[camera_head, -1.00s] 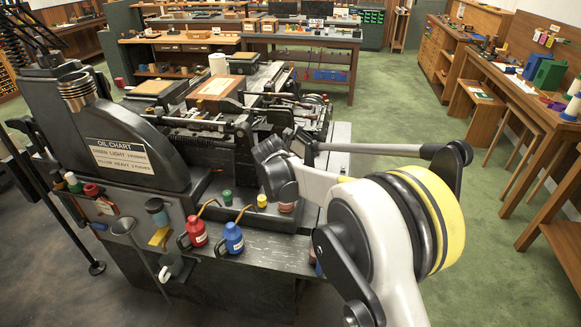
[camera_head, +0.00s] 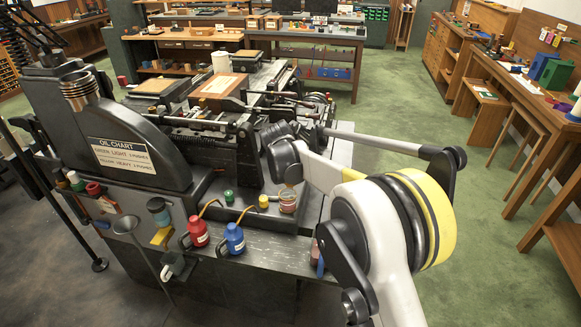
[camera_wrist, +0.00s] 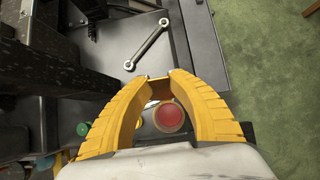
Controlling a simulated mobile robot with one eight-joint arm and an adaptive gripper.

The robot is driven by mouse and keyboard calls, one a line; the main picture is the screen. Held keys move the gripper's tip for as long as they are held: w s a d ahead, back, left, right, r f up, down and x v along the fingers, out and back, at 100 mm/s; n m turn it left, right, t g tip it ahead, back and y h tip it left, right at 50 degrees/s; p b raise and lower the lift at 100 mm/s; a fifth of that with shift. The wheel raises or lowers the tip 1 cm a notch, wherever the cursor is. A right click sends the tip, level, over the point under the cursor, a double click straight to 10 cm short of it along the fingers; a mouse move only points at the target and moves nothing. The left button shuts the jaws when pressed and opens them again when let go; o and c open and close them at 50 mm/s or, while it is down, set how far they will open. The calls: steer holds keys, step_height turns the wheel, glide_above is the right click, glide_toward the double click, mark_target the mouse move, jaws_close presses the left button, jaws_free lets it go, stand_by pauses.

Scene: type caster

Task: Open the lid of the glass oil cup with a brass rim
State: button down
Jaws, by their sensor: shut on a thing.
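The glass oil cup (camera_head: 288,201) stands on the machine's ledge, with reddish contents, just below my arm's wrist. In the wrist view, its round red inside (camera_wrist: 169,117) shows within a paler rim between my yellow fingers. My gripper (camera_wrist: 159,78) has its fingertips close together just past the cup. A thin brownish-yellow piece (camera_wrist: 158,90) lies between the tips; it looks like the lid on edge, but I cannot be certain. In the head view, my fingers cannot be made out clearly.
Red (camera_head: 197,231) and blue (camera_head: 234,239) oil cans stand in front. A metal link bar (camera_wrist: 147,43) lies past my fingertips.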

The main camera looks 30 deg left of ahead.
steer(key=c, duration=1.2)
jaws_free()
steer(key=shift+w, duration=0.15)
steer(key=v, duration=1.2)
steer(key=shift+a, duration=0.1)
